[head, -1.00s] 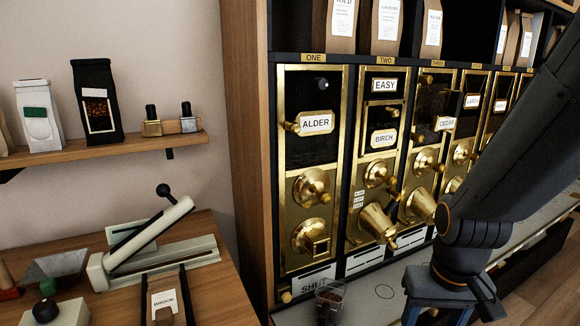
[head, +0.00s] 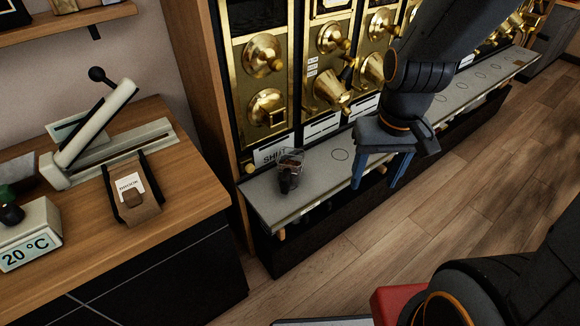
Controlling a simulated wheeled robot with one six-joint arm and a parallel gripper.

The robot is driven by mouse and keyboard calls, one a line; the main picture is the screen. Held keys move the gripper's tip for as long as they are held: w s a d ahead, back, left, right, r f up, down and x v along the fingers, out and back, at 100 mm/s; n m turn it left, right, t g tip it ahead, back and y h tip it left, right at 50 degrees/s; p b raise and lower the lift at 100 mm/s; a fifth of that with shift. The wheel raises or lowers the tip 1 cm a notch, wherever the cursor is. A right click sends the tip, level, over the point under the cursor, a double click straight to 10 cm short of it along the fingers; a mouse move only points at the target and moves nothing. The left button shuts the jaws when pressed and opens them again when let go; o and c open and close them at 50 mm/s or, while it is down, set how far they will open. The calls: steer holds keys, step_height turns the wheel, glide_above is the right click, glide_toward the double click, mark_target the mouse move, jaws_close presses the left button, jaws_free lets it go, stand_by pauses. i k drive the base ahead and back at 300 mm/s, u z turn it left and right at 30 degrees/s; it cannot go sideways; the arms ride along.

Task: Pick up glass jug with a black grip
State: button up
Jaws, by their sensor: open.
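The glass jug with a black grip (head: 290,166) stands upright on the grey shelf below the brass bins, near the shelf's left end. Its black grip faces toward me and dark contents show inside the glass. My gripper (head: 382,186) is open and empty, its blue fingers pointing down. In the picture it is to the right of the jug, clearly apart from it, by the shelf's front edge.
The grey shelf (head: 325,180) runs off to the upper right, with marked circles. Brass bins (head: 262,85) rise behind it. A wooden counter (head: 190,190) at left holds a sealer (head: 90,140), a brown bag (head: 135,195) and a temperature display (head: 30,240). Wooden floor lies open at right.

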mark_target(290, 161)
steer(key=z, duration=0.05)
steer(key=k, duration=1.05)
steer(key=u, duration=0.95)
steer(key=i, duration=1.4)
steer(key=z, duration=0.45)
